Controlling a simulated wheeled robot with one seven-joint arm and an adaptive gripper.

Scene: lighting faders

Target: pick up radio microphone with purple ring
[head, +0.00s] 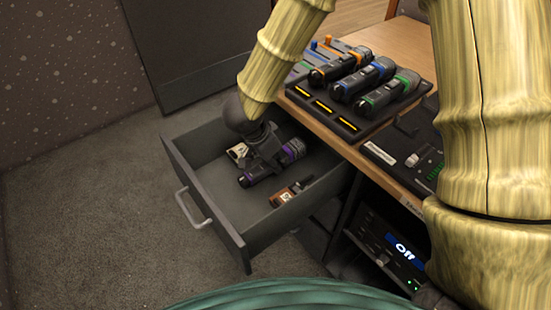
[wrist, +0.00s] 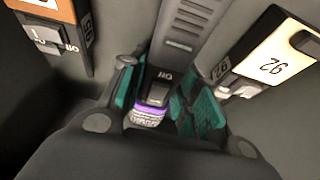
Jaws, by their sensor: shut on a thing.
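The radio microphone with the purple ring (head: 291,150) lies in the open drawer (head: 215,205). It is dark grey with a purple band near its head end. My gripper (head: 266,153) reaches down into the drawer and is shut around the microphone's body. In the wrist view the microphone (wrist: 160,85) runs up between the green finger pads, with its purple ring (wrist: 148,115) close to the palm. I cannot tell whether it is clear of the drawer floor.
The desk (head: 405,40) above holds a rack with orange, blue and green-ringed microphones (head: 365,75). A unit reading "Off" (head: 400,250) is below. Floor (head: 90,220) at left is clear.

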